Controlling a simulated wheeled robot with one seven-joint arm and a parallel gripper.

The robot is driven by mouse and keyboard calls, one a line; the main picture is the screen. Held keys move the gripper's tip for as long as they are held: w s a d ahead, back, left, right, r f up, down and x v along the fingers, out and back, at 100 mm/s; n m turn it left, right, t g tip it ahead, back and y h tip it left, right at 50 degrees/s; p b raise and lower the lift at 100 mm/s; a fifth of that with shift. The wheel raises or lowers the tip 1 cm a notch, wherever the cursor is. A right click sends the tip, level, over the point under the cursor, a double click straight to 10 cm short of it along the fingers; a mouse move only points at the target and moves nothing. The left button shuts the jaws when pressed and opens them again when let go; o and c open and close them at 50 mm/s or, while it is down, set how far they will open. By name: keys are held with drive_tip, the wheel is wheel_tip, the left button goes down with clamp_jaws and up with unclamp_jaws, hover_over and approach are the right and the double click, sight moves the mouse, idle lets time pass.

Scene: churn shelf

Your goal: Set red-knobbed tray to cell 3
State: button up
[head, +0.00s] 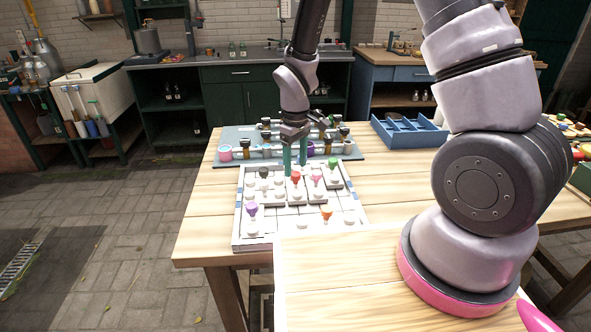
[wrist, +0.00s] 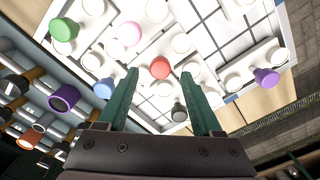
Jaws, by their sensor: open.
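The red knob (head: 296,177) stands up from a white piece on the white gridded board (head: 240,225). In the wrist view the red knob (wrist: 160,68) shows between and beyond my two fingers. My gripper (head: 295,160) points down over the back half of the board, with its green fingers apart and nothing between them. In the wrist view my gripper (wrist: 162,80) is also open. The fingertips are near the red knob; I cannot tell their exact height above it. Cell numbers are not readable, so I cannot tell which cell is 3.
A blue divided tray (head: 408,133) is at the back right.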

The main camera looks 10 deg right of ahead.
sight(296, 183)
drive_tip(key=shift+f, duration=1.2)
clamp_jaws()
idle(0.6)
